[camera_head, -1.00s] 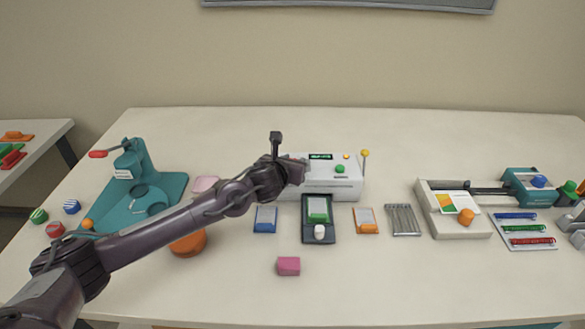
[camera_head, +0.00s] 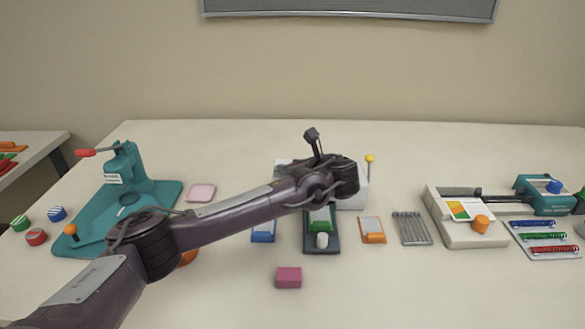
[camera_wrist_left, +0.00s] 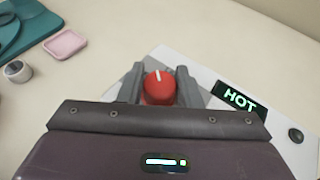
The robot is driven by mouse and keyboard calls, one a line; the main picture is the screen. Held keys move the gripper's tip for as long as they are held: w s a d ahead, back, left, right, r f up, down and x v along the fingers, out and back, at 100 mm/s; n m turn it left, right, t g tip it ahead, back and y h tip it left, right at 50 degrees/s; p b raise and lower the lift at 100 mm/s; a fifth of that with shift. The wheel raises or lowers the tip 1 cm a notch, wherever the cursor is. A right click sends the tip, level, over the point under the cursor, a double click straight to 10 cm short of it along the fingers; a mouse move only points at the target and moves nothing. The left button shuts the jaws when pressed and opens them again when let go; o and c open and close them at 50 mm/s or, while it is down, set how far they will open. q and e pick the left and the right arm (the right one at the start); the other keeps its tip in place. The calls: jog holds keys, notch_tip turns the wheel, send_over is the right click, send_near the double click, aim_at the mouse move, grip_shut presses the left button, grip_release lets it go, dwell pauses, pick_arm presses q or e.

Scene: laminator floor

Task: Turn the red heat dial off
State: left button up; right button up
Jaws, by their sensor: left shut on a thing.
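The red heat dial (camera_wrist_left: 159,86) sits on top of the white laminator (camera_wrist_left: 195,66), with a white mark on its upper part. In the left wrist view my left gripper (camera_wrist_left: 160,84) has its two grey fingers on either side of the dial, shut on it. A display (camera_wrist_left: 238,97) beside it reads HOT in green. In the head view my left arm and gripper (camera_head: 345,176) cover most of the laminator (camera_head: 361,196), and the dial is hidden there. My right gripper is not in view.
A yellow-tipped lever (camera_head: 370,160) stands at the laminator's right. In front lie a dark tray with a green piece (camera_head: 321,220), an orange-framed card (camera_head: 372,230) and a pink block (camera_head: 288,277). A teal press (camera_head: 125,175) stands at the left.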

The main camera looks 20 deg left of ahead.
pick_arm(q)
jog(key=shift+n+g+y+p, duration=0.35)
jog(key=shift+n+g+y, duration=0.35)
jog(key=shift+n+g, duration=0.45)
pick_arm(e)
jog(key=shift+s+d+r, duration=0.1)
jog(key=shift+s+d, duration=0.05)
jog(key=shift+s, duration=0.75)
pick_arm(q)
jog(key=o, duration=1)
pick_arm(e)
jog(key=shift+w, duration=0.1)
pick_arm(q)
jog(key=shift+d, duration=0.1)
jog(key=v, duration=0.7)
jog(key=shift+s+d+r+b, duration=0.15)
jog(key=shift+d+b, duration=0.15)
jog(key=shift+b, duration=0.1)
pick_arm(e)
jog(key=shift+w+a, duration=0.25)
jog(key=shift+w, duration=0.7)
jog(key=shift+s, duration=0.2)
